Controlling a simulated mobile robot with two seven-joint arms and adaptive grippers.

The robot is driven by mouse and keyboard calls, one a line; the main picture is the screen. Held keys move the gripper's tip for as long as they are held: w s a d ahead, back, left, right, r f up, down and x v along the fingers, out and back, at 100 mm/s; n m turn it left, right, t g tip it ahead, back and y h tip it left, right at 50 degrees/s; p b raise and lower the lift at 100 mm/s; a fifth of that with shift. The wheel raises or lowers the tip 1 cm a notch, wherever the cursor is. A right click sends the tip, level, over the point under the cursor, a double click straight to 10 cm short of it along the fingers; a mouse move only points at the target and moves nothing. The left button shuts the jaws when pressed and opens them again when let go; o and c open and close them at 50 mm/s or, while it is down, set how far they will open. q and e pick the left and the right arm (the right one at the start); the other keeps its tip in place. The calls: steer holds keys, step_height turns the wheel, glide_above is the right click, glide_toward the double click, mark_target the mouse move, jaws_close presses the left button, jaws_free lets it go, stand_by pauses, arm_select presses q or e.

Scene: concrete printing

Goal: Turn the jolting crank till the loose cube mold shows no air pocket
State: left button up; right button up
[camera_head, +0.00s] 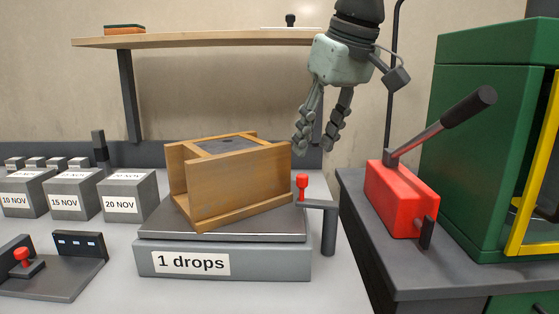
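The wooden cube mold (232,185) sits turned at an angle on the plate of the grey jolting table (165,225). Grey concrete (226,145) shows in its open top, with a small darker patch that may be an air pocket; I cannot tell. The table's front label (191,263) reads "1 drops". The jolting crank (318,204), a grey arm with an upright red knob (302,182), is at the table's right side. My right gripper (318,143) hangs above and slightly right of the knob, fingers apart, empty and not touching it. My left gripper is out of view.
Several labelled concrete cubes (72,194) stand at the left, behind a small dark stand with a red knob (22,256). A wooden shelf (200,39) runs above. At the right are a red lever pump (400,197) and a green machine (480,150).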

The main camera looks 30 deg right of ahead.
mark_target(303, 176)
steer(key=x, duration=0.7)
steer(key=shift+w+f, duration=0.1)
steer(key=shift+f, duration=0.15)
steer(key=shift+c, duration=0.6)
jaws_close()
